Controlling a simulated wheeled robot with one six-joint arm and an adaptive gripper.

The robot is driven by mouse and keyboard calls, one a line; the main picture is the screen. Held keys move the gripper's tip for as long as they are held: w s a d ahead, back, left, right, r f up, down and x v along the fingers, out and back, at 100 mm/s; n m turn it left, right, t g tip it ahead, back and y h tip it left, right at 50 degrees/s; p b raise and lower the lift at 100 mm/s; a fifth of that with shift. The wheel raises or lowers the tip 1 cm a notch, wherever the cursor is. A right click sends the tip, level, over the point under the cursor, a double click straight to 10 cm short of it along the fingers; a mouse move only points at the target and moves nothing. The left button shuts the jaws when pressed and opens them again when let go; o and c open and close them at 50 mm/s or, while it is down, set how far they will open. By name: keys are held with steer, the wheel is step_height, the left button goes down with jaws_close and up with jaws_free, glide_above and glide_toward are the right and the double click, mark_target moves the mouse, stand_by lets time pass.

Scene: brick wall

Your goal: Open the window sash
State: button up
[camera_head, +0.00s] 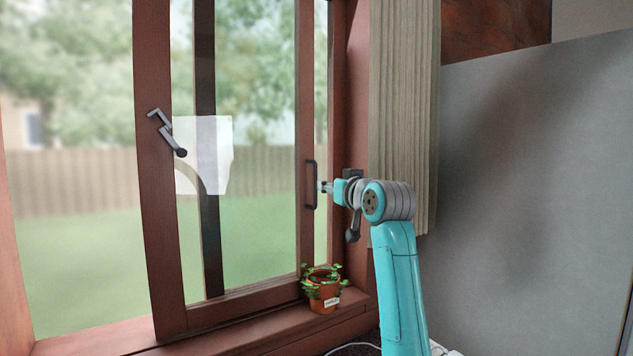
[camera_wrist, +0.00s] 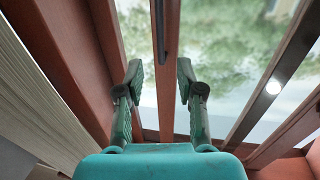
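The window sash (camera_head: 305,95) has a reddish-brown frame, and a narrow strip of outdoors shows between its right stile and the right jamb. A dark upright pull handle (camera_head: 310,185) is on that stile. In the wrist view, the stile (camera_wrist: 170,90) carries a dark bar, the handle (camera_wrist: 160,35), at the top. My gripper (camera_head: 326,186) is just right of the handle in the head view. In the wrist view, my gripper (camera_wrist: 159,72) has its fingers spread, with the stile seen between them. Nothing is visibly held. I cannot tell whether a finger touches the stile.
A potted plant (camera_head: 323,290) stands on the sill (camera_head: 255,328) below my gripper. A grey latch (camera_head: 167,132) sits on the left stile. A dark lever (camera_head: 354,227) hangs beside my wrist. A pale curtain (camera_head: 402,100) and a grey panel (camera_head: 540,170) are at right.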

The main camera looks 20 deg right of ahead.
mark_target(316, 180)
steer(key=w, duration=0.3)
steer(key=w+a, duration=0.1)
steer(key=w, duration=0.6)
steer(key=shift+w+a, duration=0.2)
steer(key=shift+w, duration=0.1)
jaws_close()
